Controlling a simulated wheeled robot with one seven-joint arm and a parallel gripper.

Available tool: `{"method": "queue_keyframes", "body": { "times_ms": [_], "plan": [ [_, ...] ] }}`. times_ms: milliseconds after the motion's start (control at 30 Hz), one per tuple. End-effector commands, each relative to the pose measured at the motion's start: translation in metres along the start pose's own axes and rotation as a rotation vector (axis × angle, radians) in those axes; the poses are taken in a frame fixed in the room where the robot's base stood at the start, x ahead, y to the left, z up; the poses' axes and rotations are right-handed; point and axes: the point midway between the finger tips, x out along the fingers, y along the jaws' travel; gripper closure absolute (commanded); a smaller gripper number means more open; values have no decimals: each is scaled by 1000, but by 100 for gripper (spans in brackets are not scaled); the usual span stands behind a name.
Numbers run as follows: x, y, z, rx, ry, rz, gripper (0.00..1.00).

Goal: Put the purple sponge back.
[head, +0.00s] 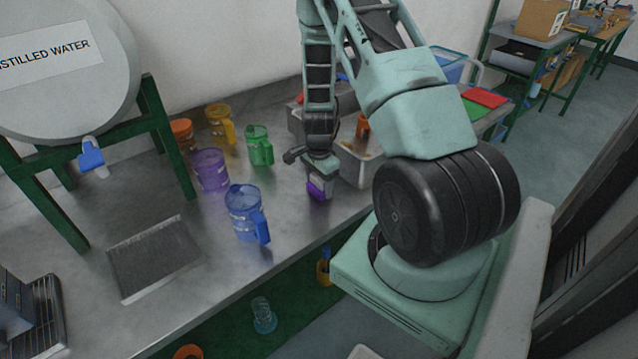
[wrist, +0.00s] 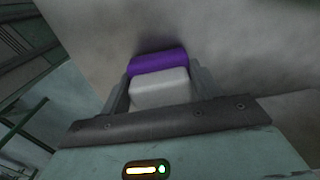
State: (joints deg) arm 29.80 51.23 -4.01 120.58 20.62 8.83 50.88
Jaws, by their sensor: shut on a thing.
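My gripper (head: 318,182) is shut on the purple sponge (head: 316,190), near the front edge of the steel counter. In the wrist view the sponge (wrist: 158,62) shows a purple layer at its far end and a pale grey-white body between my two fingers. The sponge is at or just above the counter surface; I cannot tell whether it touches. In the head view it is right of the blue jug (head: 243,212) and left of a steel tray (head: 352,168). The sponge's place is not clear from these views.
Green (head: 259,146), purple (head: 210,169) and yellow (head: 220,124) jugs stand to the left. A distilled water tank (head: 70,60) on a green frame is at far left. Blue (head: 450,66) and red (head: 485,97) items lie behind my arm. The front middle counter is clear.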

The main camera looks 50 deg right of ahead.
Motion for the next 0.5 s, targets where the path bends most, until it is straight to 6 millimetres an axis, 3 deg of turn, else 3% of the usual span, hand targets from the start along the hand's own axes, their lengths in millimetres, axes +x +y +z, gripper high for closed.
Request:
{"method": "queue_keyframes", "body": {
  "times_ms": [467,500],
  "plan": [
    [11,0,0,0,0,0,59],
    [10,0,0,-1,0,-1,26]
  ]
}}
